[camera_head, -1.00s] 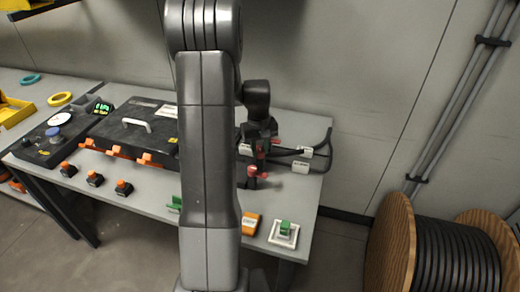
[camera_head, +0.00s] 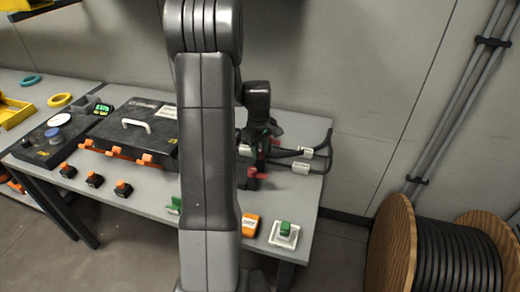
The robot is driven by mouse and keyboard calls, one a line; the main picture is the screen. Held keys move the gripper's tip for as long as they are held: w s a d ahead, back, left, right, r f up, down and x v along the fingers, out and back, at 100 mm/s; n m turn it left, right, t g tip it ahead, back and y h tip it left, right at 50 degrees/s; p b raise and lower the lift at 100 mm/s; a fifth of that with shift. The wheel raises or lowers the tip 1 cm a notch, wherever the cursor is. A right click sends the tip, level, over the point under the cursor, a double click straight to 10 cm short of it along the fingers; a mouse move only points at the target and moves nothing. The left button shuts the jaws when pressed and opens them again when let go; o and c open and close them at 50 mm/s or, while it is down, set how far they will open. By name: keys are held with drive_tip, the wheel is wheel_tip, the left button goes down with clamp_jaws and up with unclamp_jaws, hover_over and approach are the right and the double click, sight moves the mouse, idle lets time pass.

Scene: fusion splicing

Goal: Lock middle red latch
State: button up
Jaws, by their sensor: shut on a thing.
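My gripper (camera_head: 262,150) is at the right part of the table, just right of my arm's large link, pointing down among small red latches. Its jaws are shut at the middle red latch, which they mostly hide. One red latch (camera_head: 258,175) shows in front of and below the jaws. Another bit of red (camera_head: 275,142) shows just behind and to the right of them. My arm hides the left side of this latch area, so the exact angle of the middle latch cannot be told.
Black cables with white labels (camera_head: 302,168) loop right of my gripper. A green switch on a white plate (camera_head: 284,233) and an orange block (camera_head: 250,224) are at the front edge. A black case (camera_head: 135,128) lies left. A cable drum (camera_head: 440,245) stands right of the table.

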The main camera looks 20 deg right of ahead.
drive_tip(key=shift+r, duration=0.1)
drive_tip(key=o, duration=1)
wheel_tip(320, 180, up, 14)
drive_tip(key=shift+a+f, duration=0.15)
drive_tip(key=shift+s+f, duration=0.1)
wheel_tip(320, 180, down, 14)
drive_tip(key=shift+r, duration=0.15)
drive_tip(key=shift+r, duration=0.15)
idle(0.5)
